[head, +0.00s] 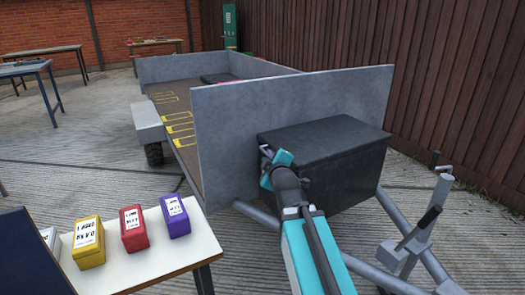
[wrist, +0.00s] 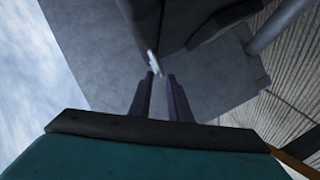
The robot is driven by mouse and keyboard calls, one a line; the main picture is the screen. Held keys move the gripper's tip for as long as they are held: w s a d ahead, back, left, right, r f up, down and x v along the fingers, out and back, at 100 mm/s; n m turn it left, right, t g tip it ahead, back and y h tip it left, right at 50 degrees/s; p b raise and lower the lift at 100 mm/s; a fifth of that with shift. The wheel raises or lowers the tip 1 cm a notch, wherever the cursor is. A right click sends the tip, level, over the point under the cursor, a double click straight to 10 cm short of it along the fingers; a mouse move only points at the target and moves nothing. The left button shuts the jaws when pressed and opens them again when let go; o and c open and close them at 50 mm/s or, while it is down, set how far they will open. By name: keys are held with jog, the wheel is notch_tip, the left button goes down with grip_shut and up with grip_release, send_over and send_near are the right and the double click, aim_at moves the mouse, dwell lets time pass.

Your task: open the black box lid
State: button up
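The black box (head: 345,165) sits at the front of the grey trailer, against its front panel. Its lid (head: 325,138) looks shut. My gripper is at the box's left end in the head view, largely hidden by my own teal and black wrist. In the wrist view my gripper (wrist: 162,88) shows two dark fingers with a gap between them, and nothing is clearly held. A small pale piece (wrist: 153,62) lies just beyond the fingertips, close to a dark surface that seems to be the box. I cannot tell whether the fingers touch it.
The trailer's grey front panel (head: 225,125) stands right behind the box. The drawbar (head: 385,280) and a jockey-wheel post (head: 415,235) lie in front and right. A white table (head: 150,255) with yellow, red and purple boxes is at lower left. A brown fence (head: 440,80) runs behind.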

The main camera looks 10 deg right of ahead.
aim_at(267, 155)
jog(key=shift+p+x, duration=1.05)
jog(key=shift+p, duration=1.95)
jog(key=shift+w+f, duration=0.15)
jog(key=shift+w, duration=0.25)
jog(key=shift+b+x, duration=0.3)
jog(key=shift+x, duration=0.7)
grip_shut()
